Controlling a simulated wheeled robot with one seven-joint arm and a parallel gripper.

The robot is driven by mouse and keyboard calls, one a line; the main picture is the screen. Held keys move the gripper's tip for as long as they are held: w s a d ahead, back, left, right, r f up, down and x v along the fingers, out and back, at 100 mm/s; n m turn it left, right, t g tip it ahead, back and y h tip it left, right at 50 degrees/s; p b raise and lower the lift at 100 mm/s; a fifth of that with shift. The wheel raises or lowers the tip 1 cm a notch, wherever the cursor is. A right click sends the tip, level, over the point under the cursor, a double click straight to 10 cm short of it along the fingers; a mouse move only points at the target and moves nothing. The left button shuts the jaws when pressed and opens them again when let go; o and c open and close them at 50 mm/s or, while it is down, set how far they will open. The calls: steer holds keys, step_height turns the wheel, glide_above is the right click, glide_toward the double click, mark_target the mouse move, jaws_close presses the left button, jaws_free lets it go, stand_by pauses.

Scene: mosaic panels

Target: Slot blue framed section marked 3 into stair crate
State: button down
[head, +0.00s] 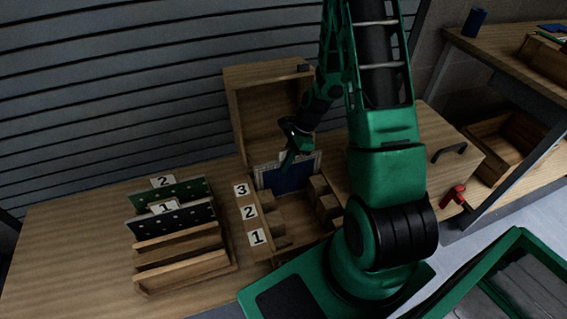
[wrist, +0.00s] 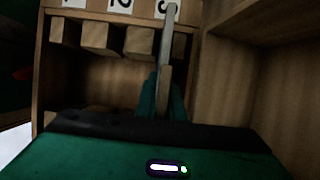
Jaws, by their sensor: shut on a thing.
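The stair crate (head: 257,257) is a wooden box with its lid (head: 268,110) standing open at the back. Labels 3, 2 and 1 run down its left rim, beside wooden blocks inside. The blue section (head: 290,178) with a pale frame stands upright at the crate's back end, by label 3. My gripper (head: 290,160) is shut on its top edge. In the wrist view the section (wrist: 168,45) shows edge-on between my fingers, next to the label 3 block. Its lower edge is hidden, so I cannot tell whether it is fully seated.
A wooden rack (head: 185,270) at left holds a green panel marked 2 (head: 175,193) and a dark panel marked 1 (head: 180,217). My arm covers the crate's right side. The table's left end is clear.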

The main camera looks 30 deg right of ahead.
steer(key=c, duration=1.8)
jaws_free()
steer(key=v, duration=0.9)
steer(key=shift+r, duration=0.15)
steer(key=shift+d+r, duration=0.3)
steer(key=shift+r, duration=0.35)
steer(key=shift+s, duration=0.1)
